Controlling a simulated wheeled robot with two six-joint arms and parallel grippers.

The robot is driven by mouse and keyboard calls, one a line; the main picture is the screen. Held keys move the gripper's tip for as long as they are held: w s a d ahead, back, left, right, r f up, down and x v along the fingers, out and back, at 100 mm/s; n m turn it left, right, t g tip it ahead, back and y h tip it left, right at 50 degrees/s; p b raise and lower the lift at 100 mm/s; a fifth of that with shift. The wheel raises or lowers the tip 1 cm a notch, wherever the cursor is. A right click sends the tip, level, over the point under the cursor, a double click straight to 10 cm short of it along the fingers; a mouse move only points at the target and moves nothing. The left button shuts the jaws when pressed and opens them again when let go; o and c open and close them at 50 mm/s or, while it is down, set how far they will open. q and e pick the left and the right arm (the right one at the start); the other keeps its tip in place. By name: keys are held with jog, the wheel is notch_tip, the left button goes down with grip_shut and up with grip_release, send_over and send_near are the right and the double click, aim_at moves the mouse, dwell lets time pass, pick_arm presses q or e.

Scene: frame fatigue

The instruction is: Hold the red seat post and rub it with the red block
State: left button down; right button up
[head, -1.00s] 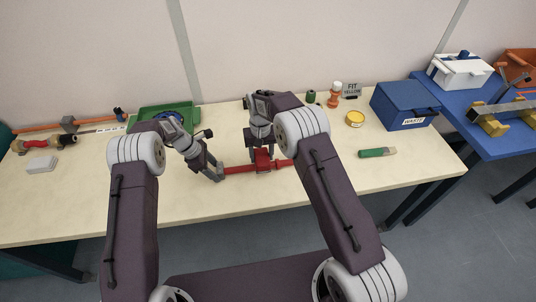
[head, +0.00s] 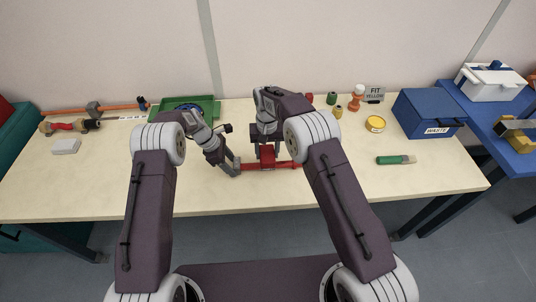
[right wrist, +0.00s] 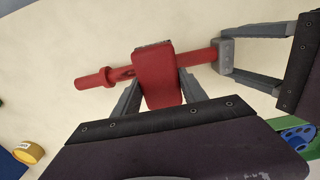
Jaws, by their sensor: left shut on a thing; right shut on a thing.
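The red seat post (head: 284,165) lies level just over or on the table, pointing left to right. My left gripper (head: 234,168) is shut on its left end; in the right wrist view that grip (right wrist: 224,56) shows at the upper right. My right gripper (head: 267,148) is shut on the red block (head: 267,156). In the right wrist view the block (right wrist: 157,78) lies across the middle of the post, its fingers on both sides. The contact face under the block is hidden.
A green tray (head: 213,108) stands behind my left gripper. A white block (head: 66,146) lies at the left. The table's front is clear.

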jog(key=shift+r, duration=2.3)
jog(key=shift+r, duration=0.1)
jog(key=shift+r, duration=1.4)
pick_arm(q)
jog(key=shift+c, duration=2.2)
grip_release()
jog(key=v, duration=1.2)
